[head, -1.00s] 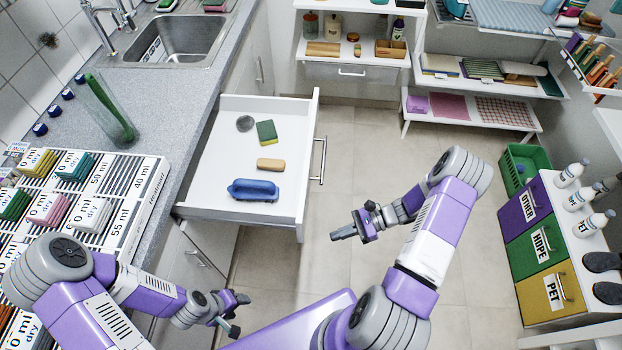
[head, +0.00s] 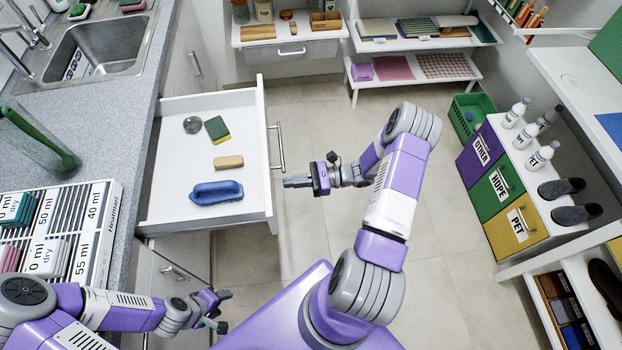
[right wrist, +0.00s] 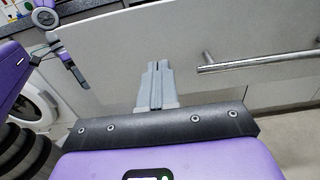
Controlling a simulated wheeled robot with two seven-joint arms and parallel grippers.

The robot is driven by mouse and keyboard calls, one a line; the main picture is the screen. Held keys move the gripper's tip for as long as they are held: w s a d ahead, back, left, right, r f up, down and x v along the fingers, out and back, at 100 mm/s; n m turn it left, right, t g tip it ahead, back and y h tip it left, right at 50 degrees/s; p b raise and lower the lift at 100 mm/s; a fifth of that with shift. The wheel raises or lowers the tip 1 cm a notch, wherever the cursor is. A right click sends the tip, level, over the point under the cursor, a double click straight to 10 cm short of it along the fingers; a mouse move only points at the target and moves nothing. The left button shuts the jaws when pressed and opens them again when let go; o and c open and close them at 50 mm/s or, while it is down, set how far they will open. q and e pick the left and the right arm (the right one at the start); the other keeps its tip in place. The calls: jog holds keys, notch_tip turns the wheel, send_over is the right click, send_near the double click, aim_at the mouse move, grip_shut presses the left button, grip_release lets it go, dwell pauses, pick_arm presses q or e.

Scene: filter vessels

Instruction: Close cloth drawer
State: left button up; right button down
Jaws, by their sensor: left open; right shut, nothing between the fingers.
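The white drawer (head: 163,210) is pulled far out from the counter in the head view. Its front carries a metal bar handle (head: 280,150); the handle also shows in the right wrist view (right wrist: 258,62), right of the fingers. A scouring sponge, a tan block, a blue brush and a round metal item lie inside. My right gripper (head: 286,182) is shut and empty, pointing at the drawer front near its handle. In the right wrist view its fingers (right wrist: 157,68) face the white front panel; contact cannot be told. My left gripper (head: 222,312) is open, low beside the counter.
The counter (head: 95,130) with sink and labelled rack (head: 75,225) lies left. Shelves (head: 290,45) stand at the back. A green crate (head: 475,115) and sorting bins (head: 510,190) stand right. The floor (head: 330,125) right of the drawer is clear.

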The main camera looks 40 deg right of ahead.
pick_arm(q)
jog(key=shift+f, duration=0.2)
pick_arm(e)
jog(key=x, duration=0.3)
jog(key=shift+w+a, duration=0.1)
jog(key=shift+w, duration=0.05)
